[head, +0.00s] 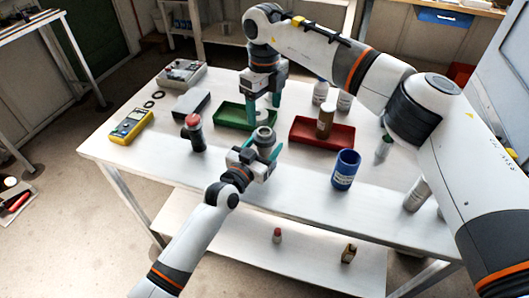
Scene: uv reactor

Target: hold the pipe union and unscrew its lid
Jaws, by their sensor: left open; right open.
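The pipe union (264,135), a grey round piece with a dark round top, stands upright near the middle of the white table. I cannot tell its lid apart from its body at this size. My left gripper (262,147) is open, coming from the front, with its teal fingers around the lower part of the union; contact cannot be made out. My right gripper (264,110) is open, pointing down, with its teal fingers above and just behind the union, in front of the green tray. It holds nothing visible. The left gripper hides the union's base.
A green tray (222,120) lies behind the union, and a red tray (297,138) with a brown bottle (325,121) is to the right. A blue cup (346,168) stands front right. A dark red-topped bottle (194,132) and yellow meter (131,126) are left. The front left table is clear.

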